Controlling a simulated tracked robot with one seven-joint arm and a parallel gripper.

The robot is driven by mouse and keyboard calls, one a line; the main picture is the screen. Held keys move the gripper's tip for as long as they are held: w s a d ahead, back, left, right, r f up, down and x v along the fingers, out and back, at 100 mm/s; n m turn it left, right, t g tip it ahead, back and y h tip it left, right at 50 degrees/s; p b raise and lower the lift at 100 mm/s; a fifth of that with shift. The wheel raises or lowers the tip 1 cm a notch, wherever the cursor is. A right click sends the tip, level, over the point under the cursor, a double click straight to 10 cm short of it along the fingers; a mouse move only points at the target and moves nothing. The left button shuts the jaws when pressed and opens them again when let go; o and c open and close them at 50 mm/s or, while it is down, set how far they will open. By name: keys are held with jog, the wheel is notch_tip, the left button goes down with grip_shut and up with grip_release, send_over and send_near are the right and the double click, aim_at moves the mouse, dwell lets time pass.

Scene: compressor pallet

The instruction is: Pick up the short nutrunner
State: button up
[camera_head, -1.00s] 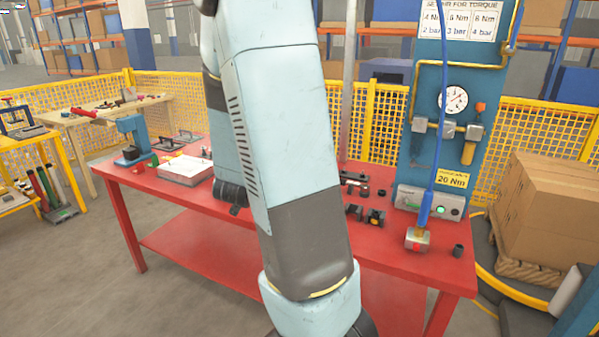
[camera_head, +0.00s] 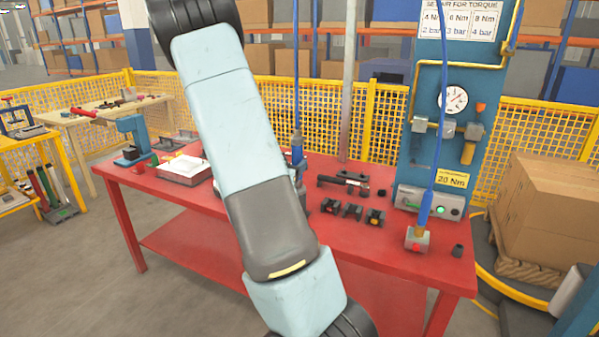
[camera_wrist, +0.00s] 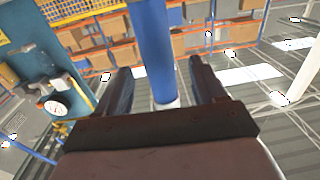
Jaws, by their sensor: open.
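Two blue tools with hoses stand at the red table (camera_head: 200,225) in the head view. One blue tool (camera_head: 425,207) stands upright in a small block at the right, its hose running up. The other blue tool (camera_head: 298,152) is near the table's middle, partly hidden by my arm. I cannot tell which is the short nutrunner. My gripper (camera_wrist: 158,78) is open in the wrist view, with nothing held between its fingers. The gripper is outside the head view.
A blue panel (camera_head: 428,85) with a gauge stands behind the table. Several small dark fixtures (camera_head: 352,210) lie between the two tools. A white-topped tray (camera_head: 183,167) is at the left. Cardboard boxes (camera_head: 552,205) stand at the right.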

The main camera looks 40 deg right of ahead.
jog(key=shift+x, duration=3.2)
jog(key=shift+w+f, duration=0.1)
jog(key=shift+f, duration=0.05)
jog(key=shift+a, duration=0.1)
grip_shut()
